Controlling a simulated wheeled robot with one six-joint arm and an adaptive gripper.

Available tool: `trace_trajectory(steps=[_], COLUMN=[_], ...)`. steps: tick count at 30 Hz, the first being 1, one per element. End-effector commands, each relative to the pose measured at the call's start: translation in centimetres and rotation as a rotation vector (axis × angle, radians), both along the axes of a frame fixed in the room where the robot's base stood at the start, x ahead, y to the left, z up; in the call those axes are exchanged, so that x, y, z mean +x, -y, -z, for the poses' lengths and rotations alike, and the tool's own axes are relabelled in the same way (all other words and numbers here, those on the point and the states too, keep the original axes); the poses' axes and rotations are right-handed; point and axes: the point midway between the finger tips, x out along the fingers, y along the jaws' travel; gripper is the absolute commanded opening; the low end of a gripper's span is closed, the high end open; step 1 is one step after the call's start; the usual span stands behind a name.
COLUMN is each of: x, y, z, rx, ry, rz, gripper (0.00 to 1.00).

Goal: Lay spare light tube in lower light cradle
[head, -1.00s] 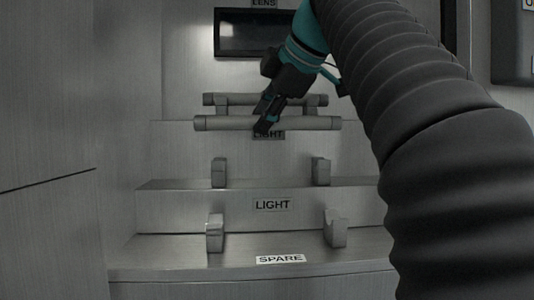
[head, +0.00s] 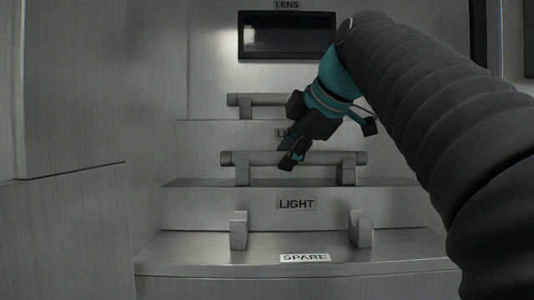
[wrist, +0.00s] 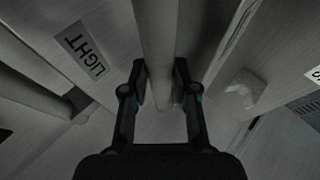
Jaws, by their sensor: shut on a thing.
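A long grey light tube (head: 328,158) lies level across the two posts of the lower light cradle (head: 242,176) on the middle step. The tube seems to sit at the tops of the posts; I cannot tell whether it is fully seated. My gripper (head: 290,162) is shut on the tube near its middle. In the wrist view the tube (wrist: 157,40) runs between the two fingers of my gripper (wrist: 160,88). A "LIGHT" label (head: 297,203) is on the step front below the lower cradle.
Another tube (head: 258,100) rests on the upper step, partly hidden by my arm. The spare cradle's two posts (head: 239,230) stand empty on the lowest step above the "SPARE" label (head: 305,258). A dark lens panel (head: 285,36) is on the back wall.

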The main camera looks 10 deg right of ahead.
Motion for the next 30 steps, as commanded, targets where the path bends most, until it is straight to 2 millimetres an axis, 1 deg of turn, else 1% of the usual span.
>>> trace_trajectory(steps=[1, 2, 3, 4, 5, 13, 17, 20, 23, 30], x=[0.0, 0.0, 0.0, 0.0, 0.0, 0.0, -0.3, -1.2, -2.4, -5.9], y=[0.0, 0.0, 0.0, 0.0, 0.0, 0.0, 0.1, 0.5, 0.9, 2.1], z=[0.1, 0.1, 0.0, 0.0, 0.0, 0.0, -0.4, -1.2, -2.5, -5.7], rx=[0.0, 0.0, 0.0, 0.0, 0.0, 0.0, 0.0, -0.001, 0.0, 0.0], ry=[0.0, 0.0, 0.0, 0.0, 0.0, 0.0, 0.001, 0.001, 0.003, 0.002], rz=[0.0, 0.0, 0.0, 0.0, 0.0, 0.0, 0.002, 0.003, 0.004, 0.004], gripper=[0.0, 0.31, 0.41, 0.48, 0.53, 0.53, 0.53, 0.53, 0.53, 0.53])
